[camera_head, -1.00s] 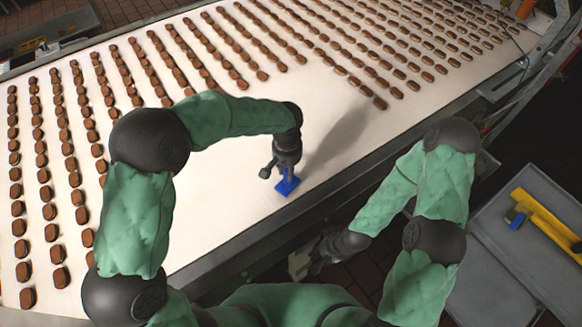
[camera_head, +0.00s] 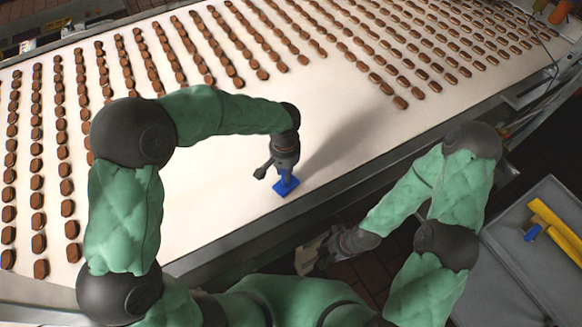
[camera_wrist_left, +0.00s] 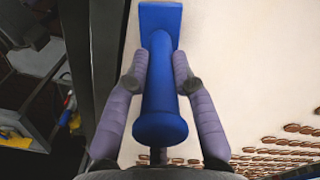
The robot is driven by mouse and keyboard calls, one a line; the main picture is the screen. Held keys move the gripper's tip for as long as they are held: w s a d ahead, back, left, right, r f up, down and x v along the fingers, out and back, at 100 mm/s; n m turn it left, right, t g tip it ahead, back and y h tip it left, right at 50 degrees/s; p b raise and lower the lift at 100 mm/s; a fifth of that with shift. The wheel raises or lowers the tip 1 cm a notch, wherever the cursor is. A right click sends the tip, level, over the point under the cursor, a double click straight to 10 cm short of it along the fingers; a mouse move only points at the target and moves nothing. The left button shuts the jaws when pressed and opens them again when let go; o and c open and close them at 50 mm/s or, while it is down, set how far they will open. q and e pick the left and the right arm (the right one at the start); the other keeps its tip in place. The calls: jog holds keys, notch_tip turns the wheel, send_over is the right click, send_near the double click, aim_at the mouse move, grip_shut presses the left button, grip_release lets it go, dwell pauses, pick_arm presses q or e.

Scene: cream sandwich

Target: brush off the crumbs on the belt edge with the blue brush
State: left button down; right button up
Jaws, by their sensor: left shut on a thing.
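My left gripper (camera_head: 284,172) is shut on the handle of the blue brush (camera_head: 286,187). The brush is low over the white belt (camera_head: 225,205), close to its near edge (camera_head: 330,190). I cannot tell whether its head touches the belt. In the left wrist view the two fingers (camera_wrist_left: 160,72) clasp the blue handle (camera_wrist_left: 160,100) from both sides, with the broad head beyond. Crumbs are too small to make out. My right gripper (camera_head: 322,258) is below the belt edge, off the belt, beside a pale object (camera_head: 306,258); its jaws are unclear.
Rows of brown cookies (camera_head: 400,102) cover the far and left parts of the belt. The belt around the brush is bare. A grey table (camera_head: 500,285) at the right carries a yellow object (camera_head: 555,228) and a small blue item (camera_head: 532,232).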

pick_arm(q)
jog(key=shift+s+a, duration=0.5)
jog(key=shift+a, duration=0.2)
jog(key=shift+s+a, duration=0.5)
jog(key=shift+a, duration=0.15)
jog(key=shift+s+a, duration=0.4)
jog(key=shift+a, duration=0.2)
jog(key=shift+s+a, duration=0.4)
jog(key=shift+a, duration=0.2)
notch_tip(320, 180, up, 7)
jog(key=p, duration=0.5)
